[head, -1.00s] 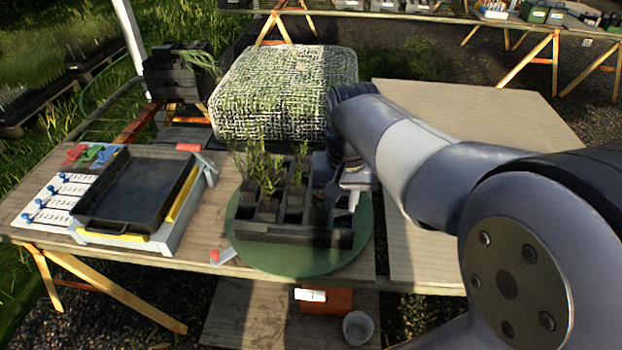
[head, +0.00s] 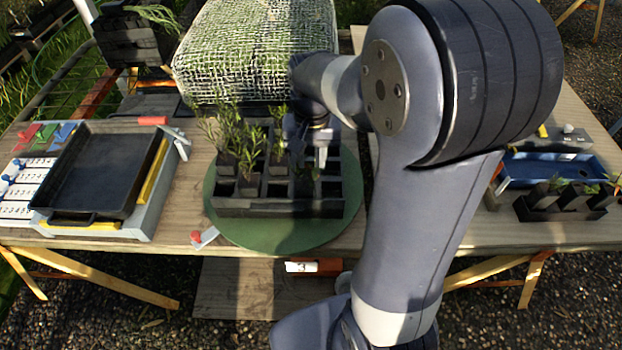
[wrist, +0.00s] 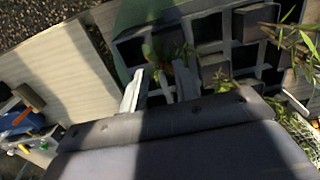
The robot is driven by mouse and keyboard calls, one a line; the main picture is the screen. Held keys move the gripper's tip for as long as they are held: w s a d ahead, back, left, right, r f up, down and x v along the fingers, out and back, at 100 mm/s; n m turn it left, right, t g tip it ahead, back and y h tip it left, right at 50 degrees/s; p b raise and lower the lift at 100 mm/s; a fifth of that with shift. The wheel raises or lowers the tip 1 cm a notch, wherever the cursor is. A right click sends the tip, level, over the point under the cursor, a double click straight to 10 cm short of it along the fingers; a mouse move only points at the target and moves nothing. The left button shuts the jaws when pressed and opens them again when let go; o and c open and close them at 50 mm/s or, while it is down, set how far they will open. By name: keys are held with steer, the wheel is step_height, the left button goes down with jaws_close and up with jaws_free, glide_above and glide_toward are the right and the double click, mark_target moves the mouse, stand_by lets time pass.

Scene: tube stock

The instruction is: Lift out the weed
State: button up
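A black cell tray (head: 277,208) holds several leafy seedlings (head: 240,150) in its left cells. It sits on a round green turntable (head: 285,238). My gripper (head: 322,157) is over the right side of the tray, pointing down. In the wrist view its two pale fingers (wrist: 160,88) are apart, with nothing visibly clamped between them. A low green plant (wrist: 172,48) stands in a cell just beyond the fingertips and may be the weed; I cannot tell for sure. Larger seedlings (wrist: 300,45) show at the right of the wrist view. My gripper body hides part of the tray.
A black pan-like tray (head: 95,170) lies on a white panel at left. A netted green block (head: 255,50) stands behind the cell tray. At right are a blue tray (head: 550,170) and a small dark pot tray (head: 565,205). A red-handled tool (head: 203,237) lies at the turntable's edge.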

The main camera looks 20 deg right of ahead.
mark_target(311, 181)
steer(key=shift+f, duration=1.95)
jaws_close()
